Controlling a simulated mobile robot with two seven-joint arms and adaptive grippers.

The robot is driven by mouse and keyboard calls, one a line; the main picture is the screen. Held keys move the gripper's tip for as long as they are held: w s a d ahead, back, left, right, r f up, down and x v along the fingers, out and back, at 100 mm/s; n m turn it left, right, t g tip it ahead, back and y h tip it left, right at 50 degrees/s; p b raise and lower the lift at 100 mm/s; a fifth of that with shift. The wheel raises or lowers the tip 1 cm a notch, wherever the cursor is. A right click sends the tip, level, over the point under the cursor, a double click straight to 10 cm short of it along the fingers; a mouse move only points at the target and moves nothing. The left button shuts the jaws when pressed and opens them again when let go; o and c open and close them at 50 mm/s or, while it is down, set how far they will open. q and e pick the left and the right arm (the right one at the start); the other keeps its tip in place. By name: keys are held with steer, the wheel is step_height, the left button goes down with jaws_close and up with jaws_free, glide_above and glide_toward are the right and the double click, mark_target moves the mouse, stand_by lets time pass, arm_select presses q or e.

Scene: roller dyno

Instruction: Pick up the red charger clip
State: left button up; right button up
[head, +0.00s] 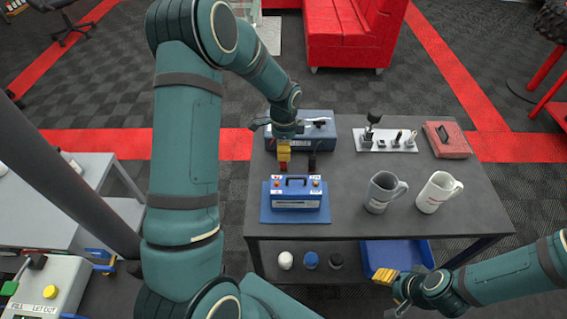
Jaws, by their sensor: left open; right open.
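The red charger clip (283,168) is a small red piece on the dark table in the head view, behind the blue battery (298,201) and in front of the blue charger box (326,143). My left gripper (284,155) is open and points down right at the clip. Its yellow fingers hide the clip's upper part, so I cannot tell whether they touch it. A black clip (312,160) lies just to the right. My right gripper (384,275) is open and empty, low in front of the table near the blue bin.
A tray of tools (388,146) and a red case (446,140) are at the back right. A blue bin (420,254) sits on the lower shelf. The table's middle is clear.

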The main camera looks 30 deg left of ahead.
mark_target(284, 165)
arm_select(q)
steer(key=f, duration=0.4)
steer(key=shift+s+d+b, duration=0.15)
steer(key=shift+s+b, duration=0.15)
steer(key=shift+b, duration=0.05)
steer(key=shift+f, duration=0.65)
jaws_close()
